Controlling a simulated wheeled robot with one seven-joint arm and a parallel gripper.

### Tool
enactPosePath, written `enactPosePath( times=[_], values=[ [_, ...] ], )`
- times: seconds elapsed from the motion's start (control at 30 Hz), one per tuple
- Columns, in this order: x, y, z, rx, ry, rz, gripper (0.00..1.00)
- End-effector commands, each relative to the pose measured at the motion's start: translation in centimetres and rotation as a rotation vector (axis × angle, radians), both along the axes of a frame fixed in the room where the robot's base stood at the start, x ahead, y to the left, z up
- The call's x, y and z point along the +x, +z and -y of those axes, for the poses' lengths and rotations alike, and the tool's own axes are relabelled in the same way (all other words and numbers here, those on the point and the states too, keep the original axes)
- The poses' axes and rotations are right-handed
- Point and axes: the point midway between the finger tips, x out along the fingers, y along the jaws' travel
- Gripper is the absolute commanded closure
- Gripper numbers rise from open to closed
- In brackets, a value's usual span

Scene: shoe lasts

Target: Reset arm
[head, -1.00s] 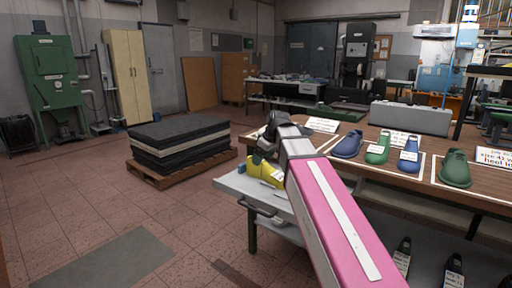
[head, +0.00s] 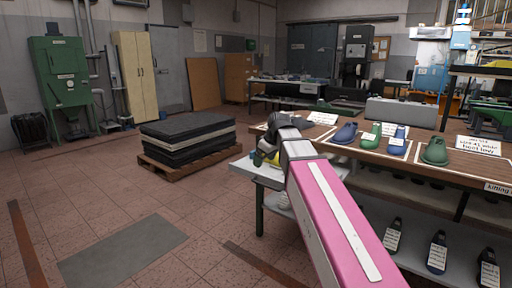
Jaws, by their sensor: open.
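My gripper (head: 267,148) is at the end of my pink-and-grey arm, over the near left end of the bench area. It is small and dark here, its jaws open, and I see nothing held in it. Shoe lasts stand on the wooden bench to the right: a blue one (head: 345,133), a green one (head: 371,137), another blue one (head: 398,140) and a larger green one (head: 435,151). Something yellow (head: 272,158) on a light-topped cart (head: 243,166) is mostly hidden behind my gripper and arm.
Dark lasts with labels, one of them here (head: 437,252), stand on the shelf under the bench. A grey case (head: 402,112) lies at the bench's back. A pallet with dark stacked sheets (head: 187,140) stands left of the cart. The tiled floor at front left is clear.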

Motion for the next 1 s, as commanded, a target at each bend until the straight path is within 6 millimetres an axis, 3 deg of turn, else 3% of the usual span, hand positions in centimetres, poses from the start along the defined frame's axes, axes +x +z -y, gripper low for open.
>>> enactPosePath(
  times=[0.33, 0.57, 1.0],
  values=[
    [-0.5, -3.6, 1.5, -0.009, -0.083, -0.041, 0.16],
    [-1.4, -7.7, 3.2, -0.023, -0.179, -0.085, 0.16],
    [-6.5, -21.0, 9.3, -0.079, -0.519, -0.227, 0.16]
  ],
)
